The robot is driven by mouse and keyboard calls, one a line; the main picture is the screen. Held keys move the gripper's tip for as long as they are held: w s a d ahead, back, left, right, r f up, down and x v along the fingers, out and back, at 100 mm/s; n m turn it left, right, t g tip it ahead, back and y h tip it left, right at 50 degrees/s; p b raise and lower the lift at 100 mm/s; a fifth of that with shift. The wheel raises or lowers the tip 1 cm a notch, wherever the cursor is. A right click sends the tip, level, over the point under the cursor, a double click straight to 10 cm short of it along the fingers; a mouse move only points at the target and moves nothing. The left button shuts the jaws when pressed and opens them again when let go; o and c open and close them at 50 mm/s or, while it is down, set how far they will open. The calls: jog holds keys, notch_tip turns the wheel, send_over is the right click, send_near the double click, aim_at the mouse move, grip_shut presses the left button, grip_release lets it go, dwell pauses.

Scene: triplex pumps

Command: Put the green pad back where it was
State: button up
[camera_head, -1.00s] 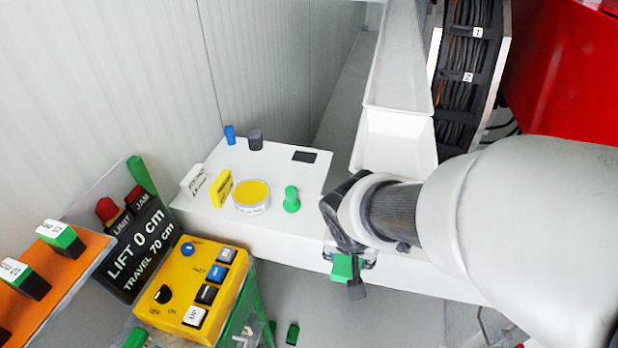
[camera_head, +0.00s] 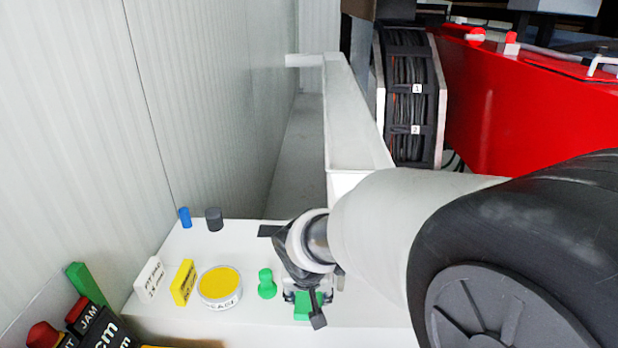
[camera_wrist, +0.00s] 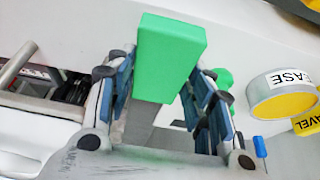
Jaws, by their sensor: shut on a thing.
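My gripper (camera_head: 310,298) is shut on the green pad (camera_head: 302,310), a plain green block that sticks out beyond the fingers. In the wrist view the pad (camera_wrist: 170,52) sits between the blue-lined fingers of my gripper (camera_wrist: 163,90). In the head view the pad appears over the right part of the white shelf top (camera_head: 250,312); I cannot tell the gap beneath it. A dark flat patch (camera_head: 268,231) on the shelf is partly hidden behind my gripper.
A green knobbed piece (camera_head: 267,284) stands just left of the pad. Farther left are a round yellow-topped grease tin (camera_head: 219,286), a yellow block (camera_head: 184,282) and a white label block (camera_head: 149,278). Blue (camera_head: 185,217) and dark grey (camera_head: 214,219) cylinders stand behind.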

jog(key=w, duration=0.3)
jog(key=shift+w, duration=0.15)
jog(key=shift+f+b, duration=0.8)
jog(key=shift+f, duration=0.95)
jog(key=shift+f, duration=0.2)
jog(key=o, duration=0.9)
jog(key=shift+o, duration=0.2)
